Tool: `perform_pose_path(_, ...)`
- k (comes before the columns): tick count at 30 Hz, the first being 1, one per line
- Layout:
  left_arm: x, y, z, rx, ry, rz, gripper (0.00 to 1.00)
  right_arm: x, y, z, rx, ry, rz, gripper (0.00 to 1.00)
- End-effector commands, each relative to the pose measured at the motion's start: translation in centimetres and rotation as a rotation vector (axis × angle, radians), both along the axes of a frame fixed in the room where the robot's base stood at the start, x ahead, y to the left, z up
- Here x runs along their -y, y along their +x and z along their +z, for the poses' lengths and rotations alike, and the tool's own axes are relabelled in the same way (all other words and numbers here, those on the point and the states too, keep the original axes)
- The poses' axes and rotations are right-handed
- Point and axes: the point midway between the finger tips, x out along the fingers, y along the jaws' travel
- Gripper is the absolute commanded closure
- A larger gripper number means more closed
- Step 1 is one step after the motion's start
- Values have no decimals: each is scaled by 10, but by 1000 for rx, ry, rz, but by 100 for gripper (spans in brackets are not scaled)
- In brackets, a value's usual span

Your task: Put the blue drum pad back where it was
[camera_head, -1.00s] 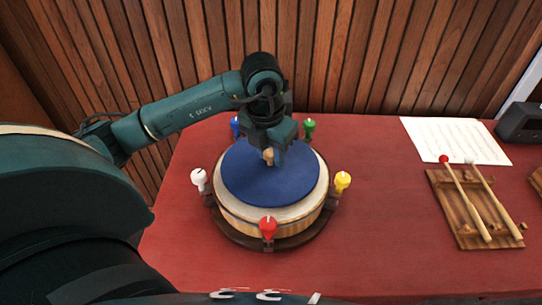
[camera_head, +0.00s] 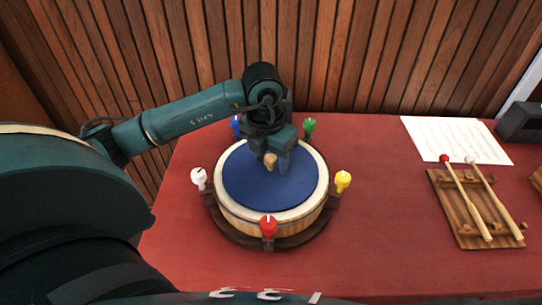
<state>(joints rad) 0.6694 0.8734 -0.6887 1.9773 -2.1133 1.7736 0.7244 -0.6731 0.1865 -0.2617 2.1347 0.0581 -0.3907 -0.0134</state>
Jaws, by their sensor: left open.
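The blue drum pad (camera_head: 255,190) is a round disc lying flat on top of the drum (camera_head: 240,218), inside its pale rim. A small tan knob (camera_head: 269,160) stands up from the back part of the pad. My left gripper (camera_head: 277,163) is open at the knob, pointing down over the pad. Its fingers partly hide the back of the pad, and I cannot tell whether a finger touches the knob. My right gripper is not in view.
Coloured pegs ring the drum: white (camera_head: 199,179), red (camera_head: 268,227), yellow (camera_head: 342,181), green (camera_head: 309,127) and blue (camera_head: 235,124). On the red table (camera_head: 390,240), a wooden rack (camera_head: 465,232) with two mallets and a music sheet (camera_head: 455,139) lie at right. A slatted wall stands behind.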

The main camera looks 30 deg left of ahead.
Motion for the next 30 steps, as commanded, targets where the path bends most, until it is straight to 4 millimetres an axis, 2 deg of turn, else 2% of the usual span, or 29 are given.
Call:
perform_pose_path(2, 0, 0, 5, 0, 0, 0, 52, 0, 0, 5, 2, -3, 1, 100)
perform_pose_path(5, 0, -1, 16, 4, 0, 0, 52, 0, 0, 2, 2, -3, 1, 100)
perform_pose_path(15, 0, -9, 88, 6, 0, 0, 52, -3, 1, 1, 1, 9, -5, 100)
perform_pose_path(19, -1, -12, 109, 4, 1, 1, 52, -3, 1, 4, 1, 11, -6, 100)
perform_pose_path(24, -1, -14, 121, 2, 1, 0, 52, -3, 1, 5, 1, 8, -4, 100)
perform_pose_path(30, -1, -15, 122, -1, 0, 0, 52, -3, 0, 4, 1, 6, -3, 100)
